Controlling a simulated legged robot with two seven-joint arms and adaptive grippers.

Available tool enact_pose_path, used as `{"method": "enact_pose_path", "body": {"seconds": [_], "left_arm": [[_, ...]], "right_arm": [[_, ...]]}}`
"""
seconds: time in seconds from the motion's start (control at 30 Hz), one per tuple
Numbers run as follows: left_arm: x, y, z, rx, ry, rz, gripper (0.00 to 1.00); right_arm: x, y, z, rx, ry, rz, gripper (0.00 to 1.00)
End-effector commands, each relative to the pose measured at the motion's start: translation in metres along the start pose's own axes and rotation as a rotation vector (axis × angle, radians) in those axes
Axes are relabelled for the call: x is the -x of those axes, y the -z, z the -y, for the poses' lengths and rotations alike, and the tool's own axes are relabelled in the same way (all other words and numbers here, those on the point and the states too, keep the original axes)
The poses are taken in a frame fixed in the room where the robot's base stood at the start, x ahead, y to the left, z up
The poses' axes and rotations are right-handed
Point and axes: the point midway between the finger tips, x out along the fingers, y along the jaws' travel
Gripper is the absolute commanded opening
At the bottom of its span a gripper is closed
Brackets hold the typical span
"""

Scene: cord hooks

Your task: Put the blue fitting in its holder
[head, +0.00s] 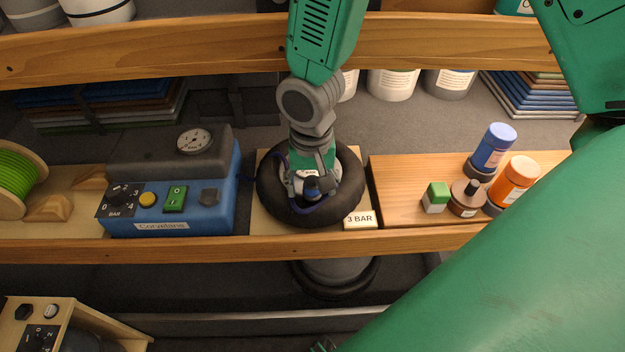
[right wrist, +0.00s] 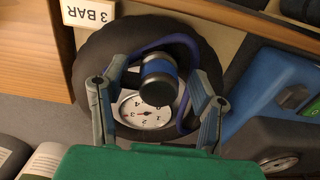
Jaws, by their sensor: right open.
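The blue fitting (right wrist: 158,78) is a dark cylinder with a blue band, joined to a blue hose (right wrist: 176,42). It lies over the middle of a black tyre (head: 268,190), near a round white dial (right wrist: 145,112). My right gripper (head: 312,185) is over the tyre's middle and hides much of it in the head view. In the right wrist view its fingers (right wrist: 157,92) are spread on either side of the fitting, with gaps visible. My left gripper is out of view.
A "3 BAR" label (head: 360,220) stands at the tyre's front right. Bottles, a blue one (head: 493,148) and an orange one (head: 514,182), stand on the right board. A green cord spool (head: 18,180) is at the left. A wooden beam (head: 200,45) crosses behind.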

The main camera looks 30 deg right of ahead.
Motion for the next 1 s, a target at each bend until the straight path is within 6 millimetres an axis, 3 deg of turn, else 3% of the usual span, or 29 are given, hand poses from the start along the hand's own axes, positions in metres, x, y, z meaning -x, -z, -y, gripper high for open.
{"method": "enact_pose_path", "body": {"seconds": [0.47, 0.6, 0.63, 1.0], "left_arm": [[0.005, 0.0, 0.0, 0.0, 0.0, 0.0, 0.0], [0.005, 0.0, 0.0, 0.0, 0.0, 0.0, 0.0], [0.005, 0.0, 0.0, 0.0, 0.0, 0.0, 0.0], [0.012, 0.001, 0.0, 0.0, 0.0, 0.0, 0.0]], "right_arm": [[0.0, 0.0, -0.002, 0.0, -0.001, 0.0, 0.53], [0.0, 0.0, -0.002, 0.0, 0.0, 0.0, 0.04], [0.0, 0.0, -0.002, 0.0, 0.0, 0.0, 0.0], [0.007, 0.001, -0.002, 0.0, 0.001, -0.002, 0.0]]}}
